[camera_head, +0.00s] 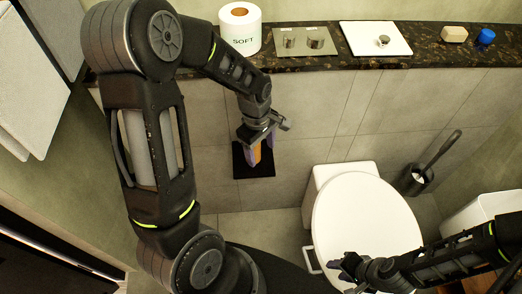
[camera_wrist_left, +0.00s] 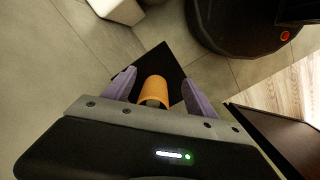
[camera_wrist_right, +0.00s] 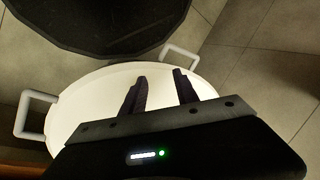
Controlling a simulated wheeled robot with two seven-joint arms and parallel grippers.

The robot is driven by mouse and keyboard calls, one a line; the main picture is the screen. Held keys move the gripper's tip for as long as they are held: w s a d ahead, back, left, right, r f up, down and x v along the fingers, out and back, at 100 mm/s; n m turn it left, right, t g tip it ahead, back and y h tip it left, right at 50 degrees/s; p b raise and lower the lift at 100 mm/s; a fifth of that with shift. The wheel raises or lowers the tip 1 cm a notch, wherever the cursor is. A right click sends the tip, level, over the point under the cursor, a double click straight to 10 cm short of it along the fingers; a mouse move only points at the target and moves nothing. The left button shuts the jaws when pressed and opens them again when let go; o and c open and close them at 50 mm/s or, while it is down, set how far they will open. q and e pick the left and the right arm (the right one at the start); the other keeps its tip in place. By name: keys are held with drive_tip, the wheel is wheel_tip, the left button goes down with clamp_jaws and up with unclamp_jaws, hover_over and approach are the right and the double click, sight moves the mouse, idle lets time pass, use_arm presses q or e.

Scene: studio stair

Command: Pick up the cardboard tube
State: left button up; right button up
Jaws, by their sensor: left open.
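The cardboard tube (camera_wrist_left: 153,89) is orange-brown and lies between the two purple fingers of my left gripper (camera_wrist_left: 160,86) in the left wrist view, with a gap on each side. In the head view a strip of the tube (camera_head: 257,154) shows between the fingers of my left gripper (camera_head: 258,148), in front of a black square (camera_head: 254,172). The left gripper is open. My right gripper (camera_head: 345,266) is over the white toilet lid (camera_head: 362,215). In the right wrist view the fingers of my right gripper (camera_wrist_right: 160,83) are apart with nothing between them.
A stone ledge (camera_head: 428,42) along the wall bears a toilet roll (camera_head: 240,32), a flush plate (camera_head: 304,41), a white plate with a knob (camera_head: 376,38), a beige block (camera_head: 454,34) and a blue item (camera_head: 486,37). A toilet brush (camera_head: 420,176) stands right of the toilet.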

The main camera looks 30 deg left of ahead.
use_arm(q)
drive_tip(key=a+r+n, duration=0.2)
drive_tip(key=r, duration=0.1)
drive_tip(key=a+r+n, duration=0.1)
drive_tip(key=r, duration=0.1)
drive_tip(key=shift+w+a+y, duration=0.3)
drive_tip(key=shift+a+y, duration=0.05)
drive_tip(key=shift+y, duration=0.05)
drive_tip(key=shift+f, duration=0.1)
drive_tip(key=shift+f+b, duration=0.35)
drive_tip(key=shift+f, duration=0.95)
drive_tip(key=shift+w+d+f, duration=0.1)
drive_tip(key=shift+f, duration=1.25)
drive_tip(key=shift+w+d+f, duration=0.1)
drive_tip(key=shift+f, duration=1.2)
drive_tip(key=shift+c, duration=0.5)
drive_tip(key=c, duration=1.3)
